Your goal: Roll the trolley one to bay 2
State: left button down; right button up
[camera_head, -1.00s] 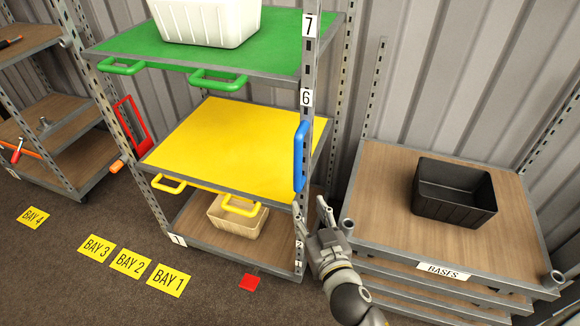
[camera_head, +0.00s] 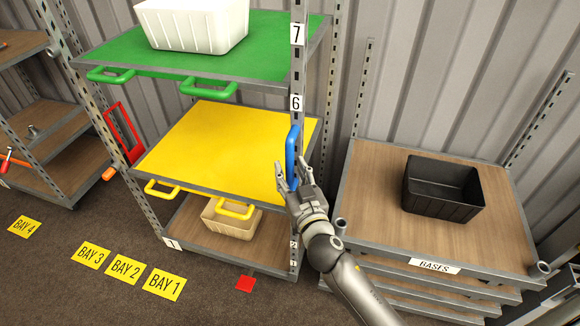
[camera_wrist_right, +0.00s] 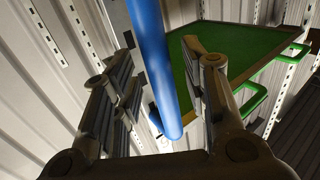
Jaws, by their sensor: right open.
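Trolley one (camera_head: 165,243) is a metal rack with a green top shelf (camera_head: 120,60), a yellow middle shelf (camera_head: 220,140) and a wooden bottom shelf (camera_head: 190,232). A number 1 label is on its lower front corner. A blue handle (camera_head: 291,150) stands upright on its right post. My right gripper (camera_head: 294,178) is open at the handle's lower part. In the right wrist view, the blue handle (camera_wrist_right: 155,60) runs between the two spread fingers, and I cannot tell whether they touch it. My left gripper is out of view. The yellow BAY 2 marker (camera_head: 125,269) lies on the floor.
BAY 1 (camera_head: 164,283), BAY 3 (camera_head: 91,255) and BAY 4 (camera_head: 25,227) markers lie beside it. A red marker (camera_head: 244,284) is by the trolley's front. A BASES stack (camera_head: 375,215) with a black bin (camera_head: 443,188) stands right. Another rack (camera_head: 55,145) stands left. The front floor is clear.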

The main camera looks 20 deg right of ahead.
jog(key=shift+w, duration=0.55)
grip_shut()
